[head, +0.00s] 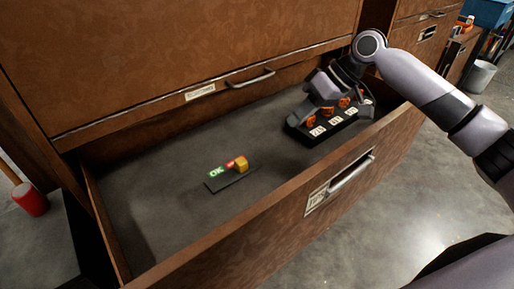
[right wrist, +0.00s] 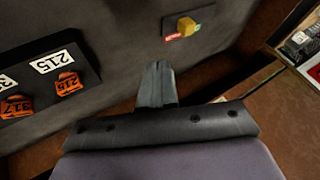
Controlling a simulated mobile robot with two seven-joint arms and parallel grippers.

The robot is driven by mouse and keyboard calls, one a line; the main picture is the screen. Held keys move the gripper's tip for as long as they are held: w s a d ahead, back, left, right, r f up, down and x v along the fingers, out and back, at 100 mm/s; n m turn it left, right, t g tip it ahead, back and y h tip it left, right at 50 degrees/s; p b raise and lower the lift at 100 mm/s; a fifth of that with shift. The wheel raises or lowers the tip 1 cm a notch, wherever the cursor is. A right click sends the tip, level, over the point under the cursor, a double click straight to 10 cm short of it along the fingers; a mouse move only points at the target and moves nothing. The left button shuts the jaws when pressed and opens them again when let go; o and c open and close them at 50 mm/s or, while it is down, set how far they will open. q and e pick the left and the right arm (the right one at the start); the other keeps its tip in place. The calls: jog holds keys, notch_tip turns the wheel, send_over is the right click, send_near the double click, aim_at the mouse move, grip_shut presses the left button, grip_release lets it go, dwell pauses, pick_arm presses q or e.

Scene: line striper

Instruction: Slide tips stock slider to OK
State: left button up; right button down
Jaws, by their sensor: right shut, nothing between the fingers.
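The stock slider (head: 233,172) lies on the floor of the open drawer. It is a small dark bar with a green OK label (head: 216,172) at its left end, a red label (head: 230,164) and a yellow knob (head: 241,163). The knob stands at the right, red end, away from OK. In the right wrist view the yellow knob (right wrist: 187,27) shows beyond the fingers, with red beside it. My right gripper (head: 313,88) is shut and empty, right of the slider and apart from it, near a black tray. Its closed fingers (right wrist: 157,82) show in the wrist view. My left gripper is out of view.
The black tray (head: 295,132) holds several orange tips with white number labels, at the drawer's right. The open drawer's front wall (head: 250,220) and the cabinet face (head: 150,60) bound the space. The drawer floor left of the slider is clear.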

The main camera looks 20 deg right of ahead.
aim_at(241, 165)
jog(key=x, duration=0.9)
jog(key=shift+w+a+f, duration=0.1)
jog(key=shift+a+f, duration=0.1)
jog(key=shift+f, duration=0.1)
jog(key=shift+s+a+f+p, duration=0.1)
jog(key=shift+s+a+p, duration=0.25)
jog(key=shift+a, duration=0.65)
jog(key=shift+s+a+p, duration=0.2)
jog(key=shift+s+a, duration=0.1)
jog(key=shift+a, duration=0.7)
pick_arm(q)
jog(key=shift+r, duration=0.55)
